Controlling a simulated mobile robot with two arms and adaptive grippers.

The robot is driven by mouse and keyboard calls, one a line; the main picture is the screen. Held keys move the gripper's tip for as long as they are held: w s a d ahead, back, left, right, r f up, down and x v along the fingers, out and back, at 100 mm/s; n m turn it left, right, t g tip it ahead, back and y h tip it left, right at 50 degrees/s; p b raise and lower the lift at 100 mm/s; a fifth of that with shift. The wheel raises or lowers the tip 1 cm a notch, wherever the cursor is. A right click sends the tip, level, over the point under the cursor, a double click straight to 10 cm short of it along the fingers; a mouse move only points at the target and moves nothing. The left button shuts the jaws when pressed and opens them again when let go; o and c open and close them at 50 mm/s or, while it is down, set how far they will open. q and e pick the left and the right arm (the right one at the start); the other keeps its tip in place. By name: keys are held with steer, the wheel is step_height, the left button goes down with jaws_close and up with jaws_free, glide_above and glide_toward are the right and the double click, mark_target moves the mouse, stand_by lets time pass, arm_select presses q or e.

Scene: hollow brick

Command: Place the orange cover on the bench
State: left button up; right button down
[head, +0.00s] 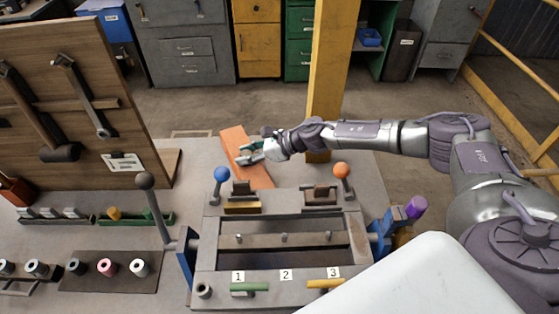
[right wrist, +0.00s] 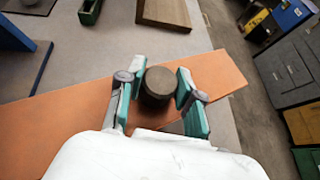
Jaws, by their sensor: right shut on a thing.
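The orange cover (head: 235,142) is a long flat board at the back of the grey bench (head: 365,172), behind the fixture. In the right wrist view the cover (right wrist: 60,130) runs across the picture, and its right end reaches past the bench edge. A dark round knob (right wrist: 172,84) stands on the cover. My right gripper (head: 254,151) is over the cover. Its two fingers (right wrist: 158,92) are shut on the knob from both sides. I cannot tell whether the cover touches the bench. My left gripper is not in view.
The fixture (head: 210,258) with an open recess and levers with blue (head: 221,173) and orange (head: 342,170) balls stands in front. A yellow post (head: 332,75) rises behind the bench. A wooden tool board (head: 95,85) stands at left.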

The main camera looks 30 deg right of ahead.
steer(key=s+d+f+p, duration=0.1)
steer(key=d, duration=0.1)
steer(key=s+d+f+p, duration=0.1)
steer(key=d, duration=0.2)
steer(key=s+d+f+p, duration=0.1)
steer(key=s+d, duration=0.1)
steer(key=d, duration=0.1)
steer(key=shift+s, duration=0.1)
steer(key=shift+f, duration=0.15)
steer(key=shift+f+b, duration=0.2)
steer(key=shift+b, duration=0.2)
steer(key=c, duration=1)
jaws_free()
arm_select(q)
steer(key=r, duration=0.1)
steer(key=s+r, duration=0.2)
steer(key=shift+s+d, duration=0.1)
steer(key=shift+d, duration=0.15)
arm_select(e)
steer(key=shift+o, duration=1.2)
